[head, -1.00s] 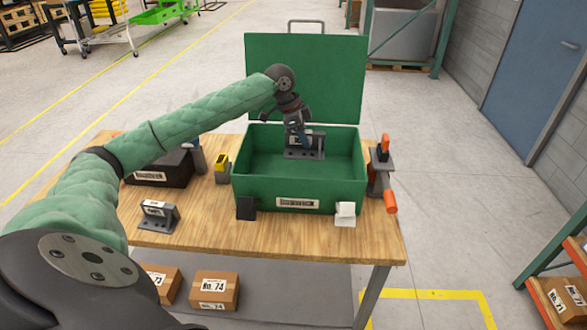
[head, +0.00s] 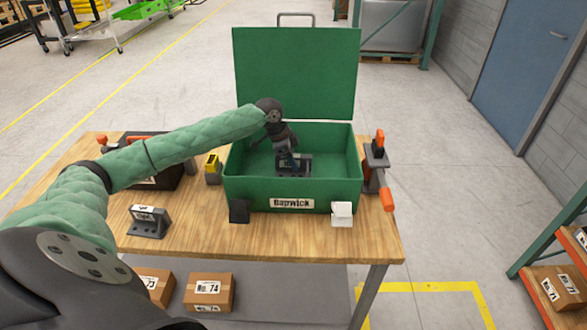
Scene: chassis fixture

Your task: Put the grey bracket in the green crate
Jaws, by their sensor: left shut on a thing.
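The green crate (head: 245,188) stands on the wooden table with its lid open and upright at the back. My left gripper (head: 288,158) reaches in over the left side of the crate and is shut on a grey bracket (head: 296,170). The bracket is inside the crate's walls, low near the middle. I cannot tell whether its base touches the crate floor. A similar grey bracket (head: 150,222) with a white label stands on the table to the left of the crate. My right gripper is not in view.
A black box (head: 160,178) and a yellow-and-grey block (head: 213,170) are left of the crate. An orange-handled clamp (head: 376,165) is at its right. A black card (head: 239,211) and a white one (head: 341,213) stand in front. The table front (head: 300,238) is clear.

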